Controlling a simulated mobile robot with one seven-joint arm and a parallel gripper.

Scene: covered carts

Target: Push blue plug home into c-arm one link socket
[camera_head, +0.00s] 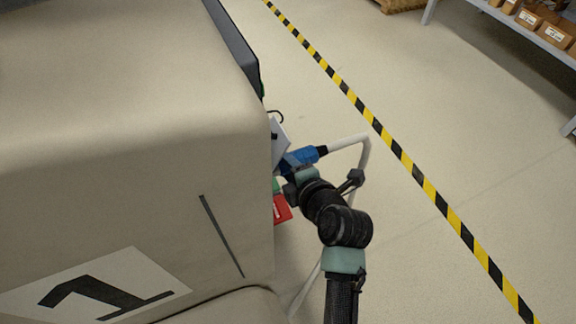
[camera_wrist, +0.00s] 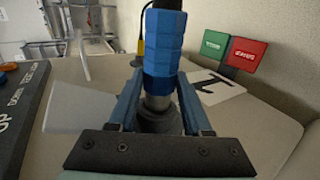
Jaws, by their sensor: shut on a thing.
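The blue plug (camera_head: 303,155) is beside the right side of the covered cart, with a pale cable (camera_head: 345,143) leaving its right end. My gripper (camera_head: 291,171) is at the plug, next to the cart's edge. In the wrist view the plug (camera_wrist: 164,45) stands between the blue fingers of my gripper (camera_wrist: 160,82), which are shut on it. Its metal end (camera_wrist: 157,102) points down in the picture at a dark round collar (camera_wrist: 160,121). I cannot tell whether this collar is the socket or how deep the plug sits. No socket label is readable.
The cart's beige cover (camera_head: 130,130) fills the left. Green (camera_wrist: 213,44) and red (camera_wrist: 243,53) tags hang near a white card (camera_wrist: 215,90). A black lettered panel (camera_wrist: 20,120) is at left. Open floor (camera_head: 450,130) with a striped line (camera_head: 395,145) lies right.

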